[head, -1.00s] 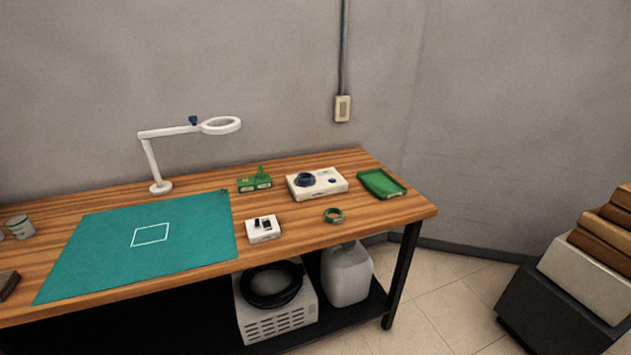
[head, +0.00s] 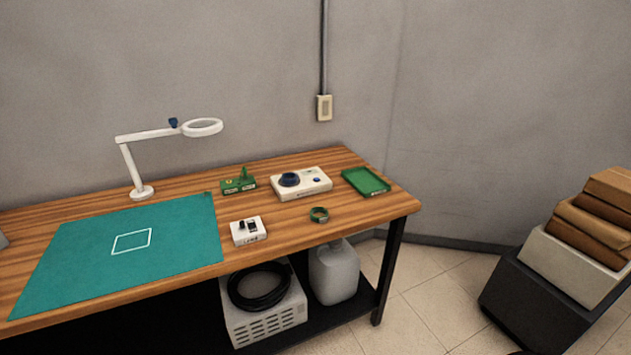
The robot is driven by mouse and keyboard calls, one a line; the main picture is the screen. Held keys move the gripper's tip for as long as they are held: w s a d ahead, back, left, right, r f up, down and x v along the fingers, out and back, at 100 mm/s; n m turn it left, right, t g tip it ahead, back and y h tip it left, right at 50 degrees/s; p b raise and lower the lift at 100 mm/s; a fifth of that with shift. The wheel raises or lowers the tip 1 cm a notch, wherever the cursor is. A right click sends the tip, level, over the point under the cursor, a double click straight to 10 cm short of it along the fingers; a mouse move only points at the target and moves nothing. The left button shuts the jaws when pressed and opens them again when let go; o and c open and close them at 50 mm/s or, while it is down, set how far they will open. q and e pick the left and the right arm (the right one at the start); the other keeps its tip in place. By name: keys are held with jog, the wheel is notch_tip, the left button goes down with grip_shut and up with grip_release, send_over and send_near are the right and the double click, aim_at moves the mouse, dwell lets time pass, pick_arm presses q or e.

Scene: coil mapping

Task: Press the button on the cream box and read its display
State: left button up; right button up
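The cream box (head: 301,186) sits on the wooden bench towards its right end, in the head view. It has a large dark blue round part on top at its left and a small blue button (head: 316,180) at its right. A small display seems to lie near the button, but it is too small to read. Neither of my grippers is in view.
A small white box (head: 248,231), teal mat (head: 70,270) and magnifier lamp (head: 142,192) share the bench (head: 285,238).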

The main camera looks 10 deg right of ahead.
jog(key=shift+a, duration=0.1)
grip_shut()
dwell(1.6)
